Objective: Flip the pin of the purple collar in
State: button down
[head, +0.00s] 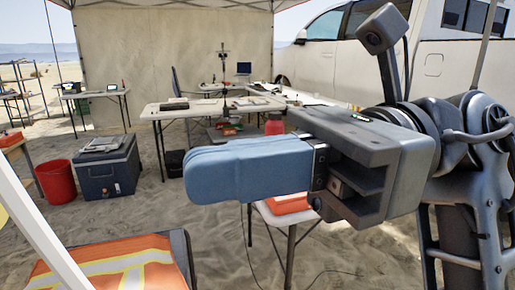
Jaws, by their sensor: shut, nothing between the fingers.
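My gripper (198,172) is large in the middle of the head view, pointing left. Its two blue fingers are together with nothing between them. No purple collar and no pin can be made out in this view. My gripper and arm hide part of the tables and ground behind them.
A folding table (190,112) stands behind my gripper, with a red container (274,126) near it. A blue cooler (108,171) and red bucket (56,181) stand on the sand at left. A chair with an orange vest (110,265) is close in front. Open sand lies between.

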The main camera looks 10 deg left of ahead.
jog(key=p+x, duration=0.1)
jog(key=x, duration=0.8)
jog(key=shift+a+p, duration=0.2)
jog(key=shift+p, duration=0.1)
jog(key=shift+b+x, duration=0.7)
jog(key=shift+x, duration=0.4)
